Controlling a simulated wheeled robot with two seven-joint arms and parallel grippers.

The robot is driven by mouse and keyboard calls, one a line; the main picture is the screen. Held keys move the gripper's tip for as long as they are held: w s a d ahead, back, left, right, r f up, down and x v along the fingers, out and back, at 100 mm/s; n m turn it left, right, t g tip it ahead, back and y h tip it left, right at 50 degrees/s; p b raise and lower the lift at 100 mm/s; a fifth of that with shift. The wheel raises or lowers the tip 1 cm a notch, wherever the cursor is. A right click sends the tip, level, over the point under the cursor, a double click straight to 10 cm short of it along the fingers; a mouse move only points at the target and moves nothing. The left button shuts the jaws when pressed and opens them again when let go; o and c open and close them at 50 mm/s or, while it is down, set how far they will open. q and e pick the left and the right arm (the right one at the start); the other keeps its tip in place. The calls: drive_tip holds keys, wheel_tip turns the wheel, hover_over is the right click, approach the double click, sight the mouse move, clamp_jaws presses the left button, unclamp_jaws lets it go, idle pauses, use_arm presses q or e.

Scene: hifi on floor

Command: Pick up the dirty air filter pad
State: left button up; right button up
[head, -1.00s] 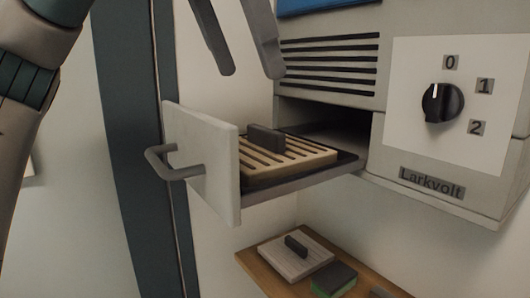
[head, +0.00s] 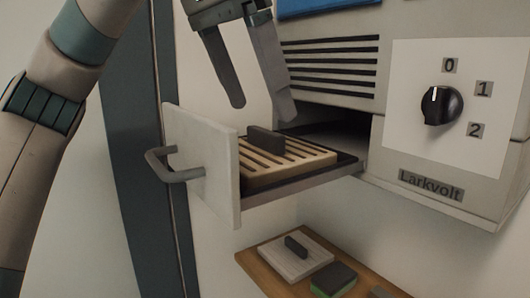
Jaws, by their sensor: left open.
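The dirty air filter pad (head: 283,167) is a tan slotted pad with a dark upright grip tab (head: 265,141) on top. It lies in the pulled-out drawer (head: 310,181) of the grey unit. My left gripper (head: 263,112) is open and empty, with its fingers pointing down just above the tab, not visibly touching it. My right gripper is not in view.
The drawer front (head: 202,165) with its bar handle (head: 166,166) stands at the left. The unit's panel carries a dial (head: 442,105). Below, a wooden shelf (head: 262,275) holds a pale pad (head: 297,257) with a dark tab and a green-and-dark sponge (head: 334,280).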

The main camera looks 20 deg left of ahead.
sight(264, 130)
use_arm(q)
drive_tip(key=shift+w+f+p, duration=0.1)
drive_tip(key=shift+f+p, duration=0.3)
drive_tip(key=shift+f, duration=0.35)
drive_tip(key=shift+p+x, duration=0.4)
drive_tip(key=shift+x, duration=0.6)
drive_tip(key=shift+f, duration=0.55)
drive_tip(key=c, duration=1.2)
